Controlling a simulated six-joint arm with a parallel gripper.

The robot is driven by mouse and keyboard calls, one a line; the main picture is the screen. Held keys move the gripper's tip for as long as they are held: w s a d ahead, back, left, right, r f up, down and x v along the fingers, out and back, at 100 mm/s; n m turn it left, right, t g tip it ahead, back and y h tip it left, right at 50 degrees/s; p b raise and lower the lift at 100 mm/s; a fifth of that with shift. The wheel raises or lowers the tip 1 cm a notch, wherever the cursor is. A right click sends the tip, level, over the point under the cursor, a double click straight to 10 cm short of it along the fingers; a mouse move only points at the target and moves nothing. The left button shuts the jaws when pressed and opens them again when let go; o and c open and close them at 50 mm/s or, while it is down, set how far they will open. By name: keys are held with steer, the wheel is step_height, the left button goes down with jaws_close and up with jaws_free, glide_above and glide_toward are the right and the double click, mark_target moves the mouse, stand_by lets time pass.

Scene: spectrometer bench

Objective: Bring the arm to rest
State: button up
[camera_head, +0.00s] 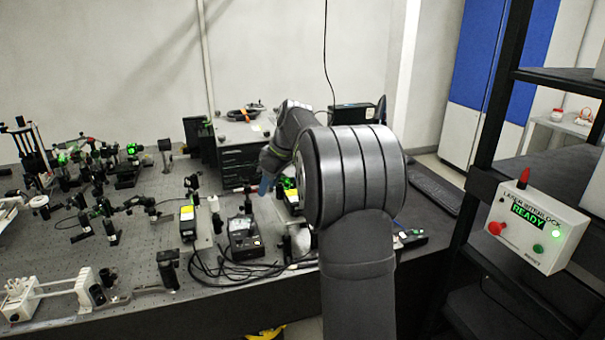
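My arm rises from the bottom of the head view, bends at a large grey joint and reaches over the optical bench (140,205). Its far end points down beside the drawer unit. A small bluish tip there, apparently part of my gripper (264,186), shows just above the bench equipment. The fingers are too small and too hidden by the arm to tell whether they are open or hold anything.
A black meter box (244,238) with loose black cables (235,270) stands near my gripper. A dark drawer unit (240,158) is behind it. Optical mounts crowd the left. At right, an interlock box (537,228) reading "READY" sits by a black shelf frame (490,130).

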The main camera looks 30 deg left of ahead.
steer(key=x, duration=1.7)
steer(key=shift+f, duration=0.2)
steer(key=shift+f, duration=0.15)
steer(key=shift+w+n, duration=0.1)
steer(key=shift+n, duration=0.4)
steer(key=n+g, duration=0.1)
steer(key=n, duration=0.2)
steer(key=shift+w+g+h, duration=0.1)
steer(key=shift+g+h, duration=0.2)
steer(key=v, duration=1.7)
steer(key=m+t+y, duration=0.1)
steer(key=y, duration=0.2)
glide_above(252, 228)
steer(key=w+d, duration=0.1)
steer(key=w, duration=0.1)
steer(key=shift+w+d, duration=0.1)
steer(key=shift+d, duration=0.05)
stand_by(1.4)
